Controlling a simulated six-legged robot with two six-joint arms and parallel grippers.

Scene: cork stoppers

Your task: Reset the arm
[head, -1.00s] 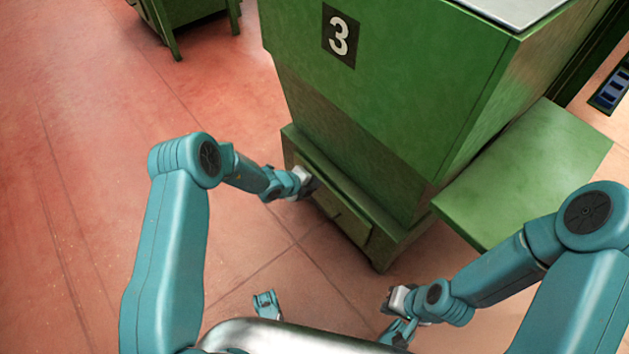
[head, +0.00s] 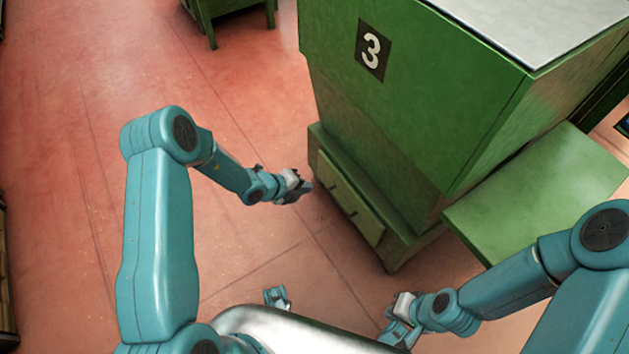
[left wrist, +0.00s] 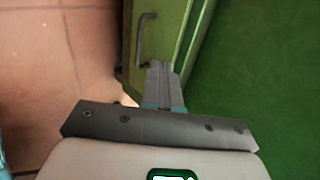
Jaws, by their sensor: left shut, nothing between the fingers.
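My left arm (head: 160,230) reaches in from the left in the head view. Its gripper (head: 304,190) is shut and empty, just left of the low drawer front (head: 347,203) of the green machine (head: 430,110) marked 3. In the left wrist view the shut fingers (left wrist: 160,80) point towards a green panel with a dark handle (left wrist: 146,40). I cannot tell whether they touch it. My right arm (head: 560,285) comes in from the right. Its gripper (head: 395,332) is low at the bottom, partly hidden, and its fingers are too unclear to judge.
A green side shelf (head: 540,190) juts from the machine's right side, above my right gripper. Another green stand (head: 228,15) is at the top left. The reddish tiled floor (head: 90,110) is open to the left. A dark object (head: 5,280) shows at the left edge.

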